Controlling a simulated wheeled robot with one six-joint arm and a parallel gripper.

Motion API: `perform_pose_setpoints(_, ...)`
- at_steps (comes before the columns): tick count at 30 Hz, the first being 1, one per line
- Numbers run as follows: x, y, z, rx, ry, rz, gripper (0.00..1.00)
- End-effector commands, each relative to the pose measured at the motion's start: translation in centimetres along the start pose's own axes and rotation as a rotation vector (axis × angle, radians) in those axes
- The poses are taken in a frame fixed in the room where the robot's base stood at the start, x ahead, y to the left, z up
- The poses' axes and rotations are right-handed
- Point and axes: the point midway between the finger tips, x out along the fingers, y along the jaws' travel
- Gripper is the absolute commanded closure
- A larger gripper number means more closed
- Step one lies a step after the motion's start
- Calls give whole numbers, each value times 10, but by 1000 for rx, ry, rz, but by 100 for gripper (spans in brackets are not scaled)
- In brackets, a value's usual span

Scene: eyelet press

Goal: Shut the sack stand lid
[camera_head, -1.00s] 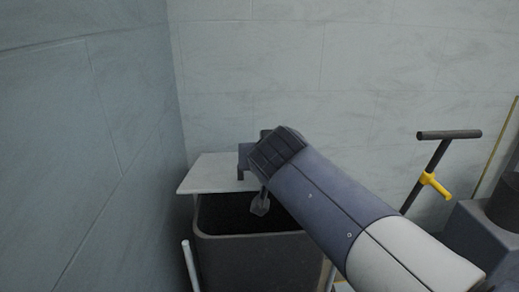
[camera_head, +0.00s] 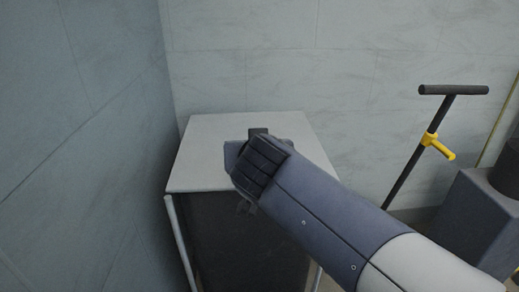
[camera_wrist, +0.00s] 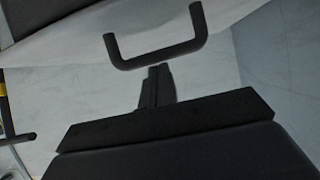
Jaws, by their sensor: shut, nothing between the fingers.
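The sack stand (camera_head: 215,240) stands in the corner, with a dark body and pale legs. Its pale grey lid (camera_head: 200,150) lies across the top and covers the opening; whether a small gap remains at the front edge I cannot tell.
Walls (camera_head: 95,130) close in on the left and behind the stand. To the right stands a black T-shaped bar (camera_head: 452,90) with a yellow grip (camera_head: 437,147). A grey machine block (camera_head: 475,215) is at the far right.

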Motion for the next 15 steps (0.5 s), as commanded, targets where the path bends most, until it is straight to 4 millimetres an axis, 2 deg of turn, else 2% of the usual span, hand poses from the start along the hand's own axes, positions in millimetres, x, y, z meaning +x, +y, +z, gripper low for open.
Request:
perform_pose_setpoints(1, 8, 1, 25, -6, -54, 13, 100)
perform_pose_setpoints(11, 8, 0, 25, -7, -54, 12, 100)
perform_pose_setpoints(15, 3, 0, 14, -6, -49, 11, 100)
